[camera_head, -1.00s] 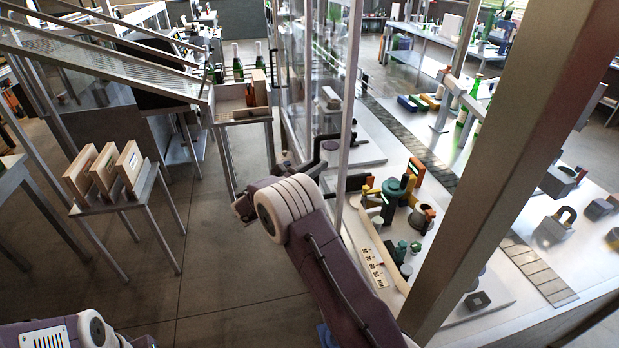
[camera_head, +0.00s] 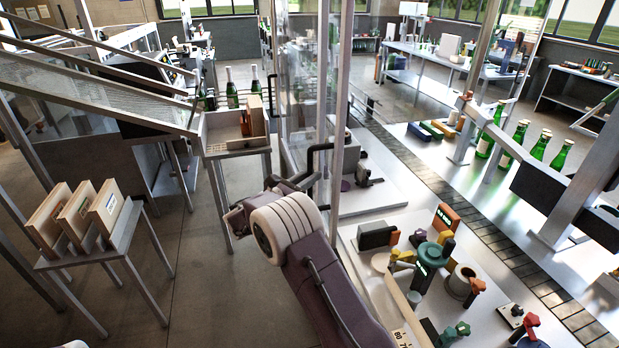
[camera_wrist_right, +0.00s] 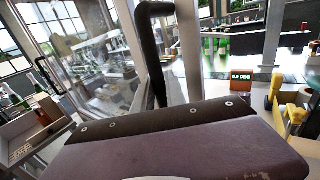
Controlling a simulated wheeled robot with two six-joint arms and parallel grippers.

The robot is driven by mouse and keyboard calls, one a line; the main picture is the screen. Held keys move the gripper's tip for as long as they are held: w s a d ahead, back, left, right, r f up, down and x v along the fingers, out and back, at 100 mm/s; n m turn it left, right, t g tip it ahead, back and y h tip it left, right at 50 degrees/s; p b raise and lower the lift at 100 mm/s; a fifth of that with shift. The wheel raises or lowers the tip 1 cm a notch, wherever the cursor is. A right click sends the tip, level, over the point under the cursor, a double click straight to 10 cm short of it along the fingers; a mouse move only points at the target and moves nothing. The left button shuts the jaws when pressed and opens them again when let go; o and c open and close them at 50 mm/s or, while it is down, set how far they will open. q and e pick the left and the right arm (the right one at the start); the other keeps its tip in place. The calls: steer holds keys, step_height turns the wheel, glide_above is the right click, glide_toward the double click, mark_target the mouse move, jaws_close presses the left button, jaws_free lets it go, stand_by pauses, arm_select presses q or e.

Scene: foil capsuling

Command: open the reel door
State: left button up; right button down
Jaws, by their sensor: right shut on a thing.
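The clear door panel (camera_head: 303,75) with its metal edge frame (camera_head: 340,110) stands upright left of the machine bed. A black bar handle (camera_head: 318,152) is fixed near that edge. It also shows upright in the right wrist view (camera_wrist_right: 148,50). My right gripper (camera_head: 308,181) is at the handle and shut on it, its fingers mostly hidden by the wrist. The gripper body fills the lower wrist view. How far the door stands from its frame is hard to tell. My left gripper is out of view.
Right of the door edge, a white bed carries green, orange and yellow fittings (camera_head: 432,260) beside a slatted conveyor (camera_head: 500,245). Several green bottles (camera_head: 520,140) stand beyond. A small table with wooden boxes (camera_head: 88,215) stands left. Floor between is clear (camera_head: 205,290).

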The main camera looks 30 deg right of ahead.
steer(key=shift+f, duration=0.15)
steer(key=c, duration=1.4)
jaws_free()
steer(key=shift+o, duration=0.2)
steer(key=b+v, duration=0.3)
steer(key=v, duration=0.6)
